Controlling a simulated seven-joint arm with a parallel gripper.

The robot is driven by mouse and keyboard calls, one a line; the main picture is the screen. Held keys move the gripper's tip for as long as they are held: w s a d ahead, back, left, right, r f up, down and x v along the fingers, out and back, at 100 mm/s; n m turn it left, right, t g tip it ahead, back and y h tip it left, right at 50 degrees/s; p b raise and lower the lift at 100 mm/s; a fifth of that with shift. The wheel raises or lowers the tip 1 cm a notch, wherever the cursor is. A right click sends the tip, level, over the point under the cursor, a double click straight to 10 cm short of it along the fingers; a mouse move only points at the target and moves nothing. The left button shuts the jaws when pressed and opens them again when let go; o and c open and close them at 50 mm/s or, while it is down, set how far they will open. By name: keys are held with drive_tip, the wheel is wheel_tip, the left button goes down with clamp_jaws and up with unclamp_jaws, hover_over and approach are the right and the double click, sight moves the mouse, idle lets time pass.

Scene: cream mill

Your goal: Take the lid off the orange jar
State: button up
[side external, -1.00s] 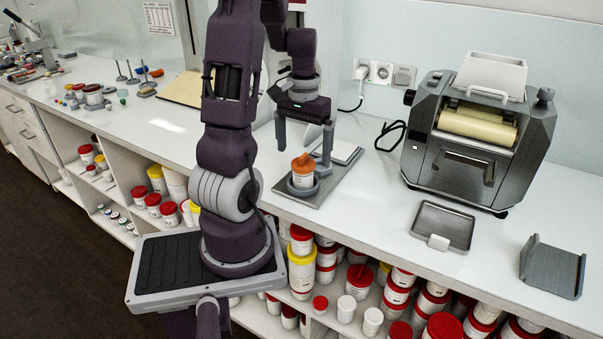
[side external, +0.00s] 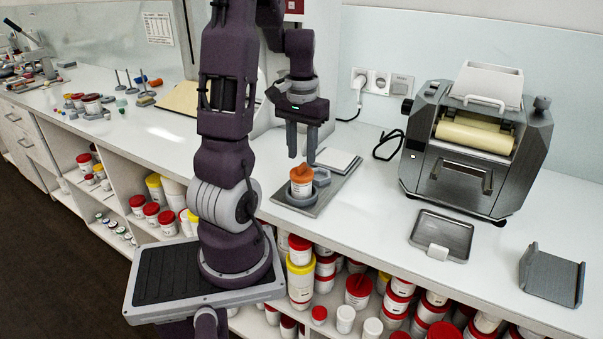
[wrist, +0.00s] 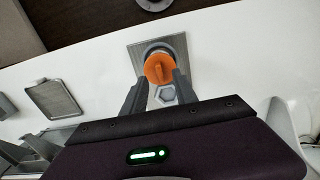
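The orange jar is a small white cup (side external: 301,189) with an orange lid (side external: 302,173). The lid has a raised grip on top. The jar stands upright in a round holder on a grey plate (side external: 338,183). My gripper (side external: 302,158) points down just above and behind the lid, its fingers parted with nothing held. In the wrist view the lid (wrist: 158,68) shows between and slightly beyond the fingertips (wrist: 160,76). A gap shows at the left finger; the right finger is close to the lid, and I cannot tell whether it touches.
A hexagonal recess (wrist: 166,94) lies beside the jar on the plate. A roller mill (side external: 462,145) stands to the right, with a metal tray (side external: 440,232) in front and a grey angled stand (side external: 552,275) farther right. Bench between plate and tray is clear.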

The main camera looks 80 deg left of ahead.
sight(301, 165)
wheel_tip(301, 165, up, 4)
drive_tip(key=shift+s+r, duration=0.1)
wheel_tip(301, 165, down, 7)
drive_tip(key=shift+f, duration=0.1)
clamp_jaws()
